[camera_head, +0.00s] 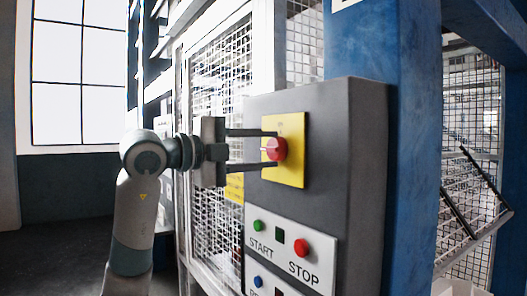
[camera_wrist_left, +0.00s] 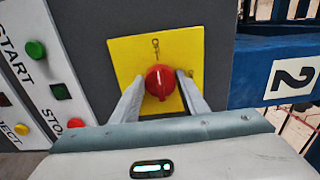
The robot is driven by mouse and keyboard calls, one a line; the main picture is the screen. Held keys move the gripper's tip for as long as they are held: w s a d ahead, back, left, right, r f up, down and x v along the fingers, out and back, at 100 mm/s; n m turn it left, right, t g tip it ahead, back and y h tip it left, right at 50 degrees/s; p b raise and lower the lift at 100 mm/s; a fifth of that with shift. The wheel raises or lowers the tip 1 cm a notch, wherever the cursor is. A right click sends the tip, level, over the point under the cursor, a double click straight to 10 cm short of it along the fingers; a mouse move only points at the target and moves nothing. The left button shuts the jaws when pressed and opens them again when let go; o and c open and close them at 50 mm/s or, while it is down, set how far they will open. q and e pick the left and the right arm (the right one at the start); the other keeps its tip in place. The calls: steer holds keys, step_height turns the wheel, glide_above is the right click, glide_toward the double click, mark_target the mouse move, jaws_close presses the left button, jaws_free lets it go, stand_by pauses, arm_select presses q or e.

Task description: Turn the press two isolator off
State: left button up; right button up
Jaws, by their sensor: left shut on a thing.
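The isolator is a red rotary knob (camera_head: 277,149) on a yellow square plate (camera_head: 296,124), fixed to the upper part of a dark grey control box (camera_head: 352,190). In the left wrist view the knob (camera_wrist_left: 159,82) sits near the middle of the yellow plate (camera_wrist_left: 125,56), and a small dark mark shows at the plate's upper edge. My left gripper (camera_head: 272,150) reaches in from the left, its two fingers one above the other, shut on the knob. In the left wrist view the fingers flank the knob. My right gripper is in neither view.
Below the isolator is a white panel (camera_head: 270,262) with a green START button (camera_head: 258,226) and a red STOP button (camera_head: 301,247). A blue post (camera_head: 412,150) stands right of the box. A label "2" (camera_wrist_left: 294,78) shows on blue steel. Mesh guarding (camera_head: 222,75) stands behind.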

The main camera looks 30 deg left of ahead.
arm_select(q)
steer(key=o, duration=1.1)
steer(key=shift+c, duration=0.2)
steer(key=shift+s, duration=0.1)
steer(key=shift+s+a+b, duration=0.3)
steer(key=shift+s+b, duration=0.05)
steer(key=shift+s, duration=0.15)
steer(key=b+v, duration=0.5)
steer(key=v, duration=1.1)
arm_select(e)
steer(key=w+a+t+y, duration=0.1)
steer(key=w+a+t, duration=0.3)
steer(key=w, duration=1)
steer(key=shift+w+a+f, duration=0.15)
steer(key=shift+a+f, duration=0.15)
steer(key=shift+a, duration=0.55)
arm_select(q)
steer(key=shift+s, duration=0.1)
